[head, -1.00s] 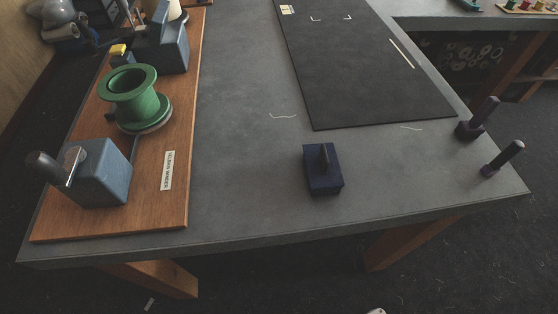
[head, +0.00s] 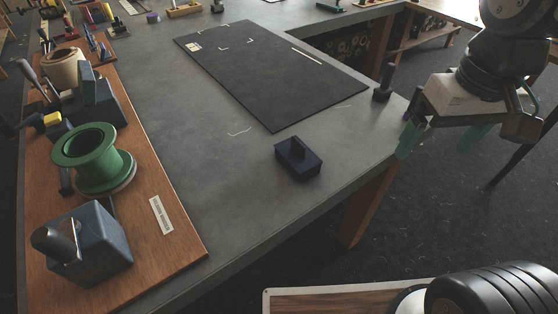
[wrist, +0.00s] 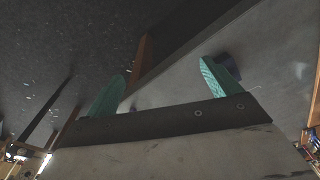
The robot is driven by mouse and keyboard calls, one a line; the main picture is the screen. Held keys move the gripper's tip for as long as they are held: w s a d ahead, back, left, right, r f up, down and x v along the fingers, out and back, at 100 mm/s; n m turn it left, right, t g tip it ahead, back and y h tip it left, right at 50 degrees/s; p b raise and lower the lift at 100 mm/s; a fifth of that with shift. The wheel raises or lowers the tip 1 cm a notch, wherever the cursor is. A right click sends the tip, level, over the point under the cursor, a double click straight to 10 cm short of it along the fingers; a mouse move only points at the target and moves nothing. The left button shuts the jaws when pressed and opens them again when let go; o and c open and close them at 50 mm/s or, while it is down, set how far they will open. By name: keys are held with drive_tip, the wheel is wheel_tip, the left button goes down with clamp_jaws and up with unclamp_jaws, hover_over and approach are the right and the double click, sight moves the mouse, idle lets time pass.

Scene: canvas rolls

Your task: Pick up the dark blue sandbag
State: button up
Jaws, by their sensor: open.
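The dark blue sandbag (head: 310,168) is a small dark block with an upright grip on top. It sits upright on the grey table near its front edge in the head view, with nothing touching it. My gripper (head: 441,143) is at the upper right, off the table's right edge and well apart from the sandbag. Its two green fingers are spread, with nothing between them. The fingers also show in the wrist view (wrist: 163,86). A dark bluish shape (wrist: 231,62) is partly hidden behind the right finger there; I cannot tell what it is.
A black mat (head: 270,75) lies behind the sandbag. A dark post (head: 385,82) stands at the table's right corner, near my gripper. A wooden board (head: 180,220) on the left carries a green spool (head: 92,155) and a blue-grey block (head: 98,245). The table around the sandbag is clear.

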drive_tip(key=w+a+f+n, duration=0.3)
drive_tip(key=w+a, duration=0.5)
drive_tip(key=w, duration=0.2)
drive_tip(key=n+g, duration=0.1)
drive_tip(key=n, duration=0.1)
approach(298, 153)
drive_tip(key=shift+w+d+f, duration=0.15)
drive_tip(key=shift+d+f, duration=0.4)
drive_tip(key=shift+d, duration=0.1)
drive_tip(key=shift+w+a+f, duration=0.25)
drive_tip(key=shift+a+f, duration=0.45)
wheel_tip(298, 153, down, 6)
drive_tip(key=shift+f, duration=0.65)
drive_tip(key=c, duration=1.1)
